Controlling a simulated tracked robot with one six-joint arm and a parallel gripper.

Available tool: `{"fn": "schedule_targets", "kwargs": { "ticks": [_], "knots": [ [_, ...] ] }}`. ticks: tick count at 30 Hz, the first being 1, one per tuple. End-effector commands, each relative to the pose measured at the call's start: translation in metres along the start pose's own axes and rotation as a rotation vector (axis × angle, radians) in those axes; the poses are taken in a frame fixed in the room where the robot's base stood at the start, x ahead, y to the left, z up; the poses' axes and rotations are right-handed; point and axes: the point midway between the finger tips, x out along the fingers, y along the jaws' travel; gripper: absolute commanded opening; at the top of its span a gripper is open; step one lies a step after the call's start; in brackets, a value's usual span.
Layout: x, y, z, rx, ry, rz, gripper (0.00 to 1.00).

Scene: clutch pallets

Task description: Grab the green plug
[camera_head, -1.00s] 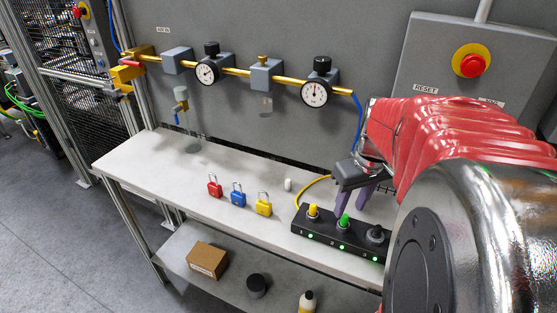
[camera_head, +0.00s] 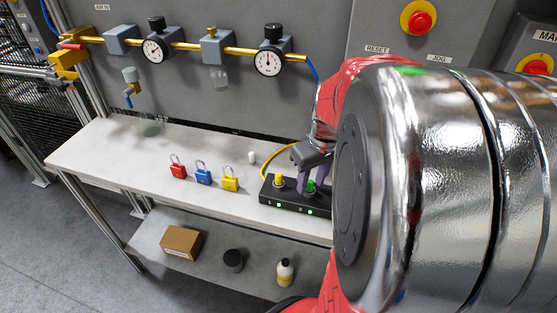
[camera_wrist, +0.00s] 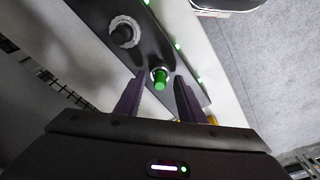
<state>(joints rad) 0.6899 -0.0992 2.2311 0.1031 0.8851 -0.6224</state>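The green plug (camera_head: 310,186) sits upright in the black socket block (camera_head: 290,204) on the white bench, partly hidden by my fingers and arm. My gripper (camera_head: 312,174) points down over it with purple fingers. In the wrist view the green plug (camera_wrist: 160,80) shows between the two fingertips of my gripper (camera_wrist: 160,78), with gaps on both sides. The fingers are open, and I see no contact with the plug.
A yellow plug (camera_head: 279,180) with a yellow cable stands left of the green one. Red (camera_head: 178,170), blue (camera_head: 203,176) and yellow (camera_head: 230,182) padlocks stand on the bench (camera_head: 110,150). Gauges hang on the wall behind.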

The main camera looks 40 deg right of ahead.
Motion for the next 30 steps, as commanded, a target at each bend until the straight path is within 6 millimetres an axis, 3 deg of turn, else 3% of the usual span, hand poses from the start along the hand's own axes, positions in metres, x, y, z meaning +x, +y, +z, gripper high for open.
{"fn": "schedule_targets", "kwargs": {
  "ticks": [15,25,30],
  "knots": [
    [0.000,0.000,0.000,0.001,0.000,0.000,0.00],
    [-0.001,0.000,0.000,0.001,0.000,0.000,0.00],
    [-0.012,0.001,-0.002,0.000,0.003,0.002,0.00]
  ]
}}
